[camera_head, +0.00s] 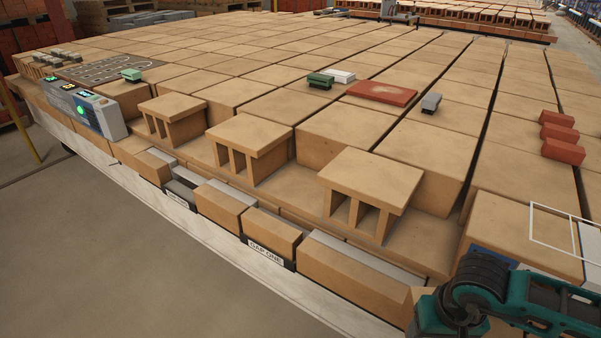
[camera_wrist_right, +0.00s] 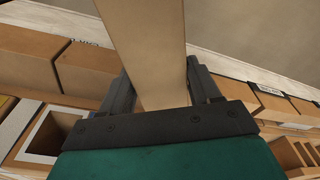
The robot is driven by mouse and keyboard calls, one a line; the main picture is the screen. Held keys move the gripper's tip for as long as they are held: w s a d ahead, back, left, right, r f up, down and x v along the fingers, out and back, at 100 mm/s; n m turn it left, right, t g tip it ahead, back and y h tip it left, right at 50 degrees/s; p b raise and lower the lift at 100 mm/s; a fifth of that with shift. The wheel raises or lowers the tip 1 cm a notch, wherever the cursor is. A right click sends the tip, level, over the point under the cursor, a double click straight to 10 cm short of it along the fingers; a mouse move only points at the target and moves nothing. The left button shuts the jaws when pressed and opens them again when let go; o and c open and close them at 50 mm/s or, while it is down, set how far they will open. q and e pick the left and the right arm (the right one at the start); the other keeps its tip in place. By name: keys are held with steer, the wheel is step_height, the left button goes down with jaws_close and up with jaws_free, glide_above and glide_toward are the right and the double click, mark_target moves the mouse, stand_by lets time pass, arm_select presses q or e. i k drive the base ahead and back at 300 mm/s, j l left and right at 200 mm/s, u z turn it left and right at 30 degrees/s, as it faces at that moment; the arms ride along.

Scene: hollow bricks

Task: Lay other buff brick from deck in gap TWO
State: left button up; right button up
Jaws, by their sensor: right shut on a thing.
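My right gripper (camera_wrist_right: 163,88) is shut on a buff brick (camera_wrist_right: 148,40), which stands out between the jaws in the right wrist view. In the head view the teal right arm comes in at the lower right; its jaws are mostly hidden. A gap with a dark label (camera_head: 177,200) lies in the front row of bricks, with grey showing in it; its lettering is too small to read. The label reading GAP ONE (camera_head: 265,252) is to its right, with a buff brick (camera_head: 271,231) behind it. My left gripper is not in view.
Hollow buff bricks (camera_head: 372,180) stand on the ledge behind the front row. A grey box with a green light (camera_head: 85,108) is at the left. Red bricks (camera_head: 558,132) and a white outlined rectangle (camera_head: 536,240) are at the right. Open floor lies in front.

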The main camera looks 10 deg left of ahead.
mark_target(184, 192)
steer(key=i+j, duration=0.2)
steer(key=j, duration=0.4)
steer(key=i+j+z, duration=0.1)
steer(key=i+j, duration=0.15)
steer(key=j, duration=0.4)
steer(key=i+j+z, duration=0.1)
steer(key=j, duration=0.5)
steer(key=i+j, duration=0.25)
steer(key=j, duration=0.4)
steer(key=i+j+z, duration=0.1)
steer(key=j, duration=0.55)
steer(key=i+j, duration=0.2)
steer(key=j, duration=0.45)
steer(key=i+j+z, duration=0.15)
steer(key=j, duration=0.55)
steer(key=i+j, duration=0.15)
steer(key=j, duration=0.5)
